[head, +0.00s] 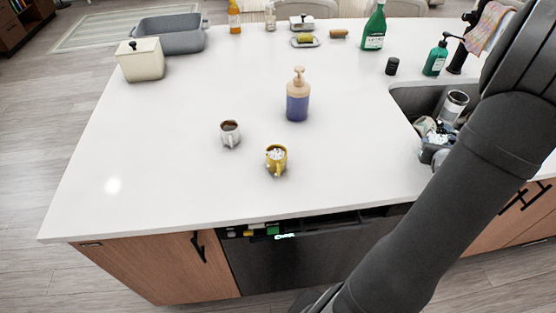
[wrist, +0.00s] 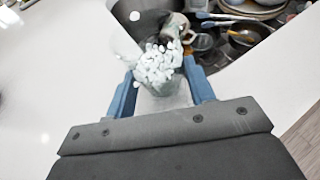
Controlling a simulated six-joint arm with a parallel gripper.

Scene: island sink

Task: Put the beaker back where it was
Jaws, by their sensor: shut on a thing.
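In the wrist view a clear beaker (wrist: 165,88) holding many small white pieces stands between the blue fingers of my gripper (wrist: 163,74). My gripper is shut on it. In the head view my gripper (head: 436,150) is at the near left edge of the sink, at the right of the counter. The beaker (head: 427,128) shows there only in part, and my arm hides much of that area. I cannot tell how far the beaker is above the surface below it.
The sink (head: 408,98) holds a metal can (head: 455,104) and, in the wrist view, dishes and a pan (wrist: 243,35). The counter's front left is clear.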

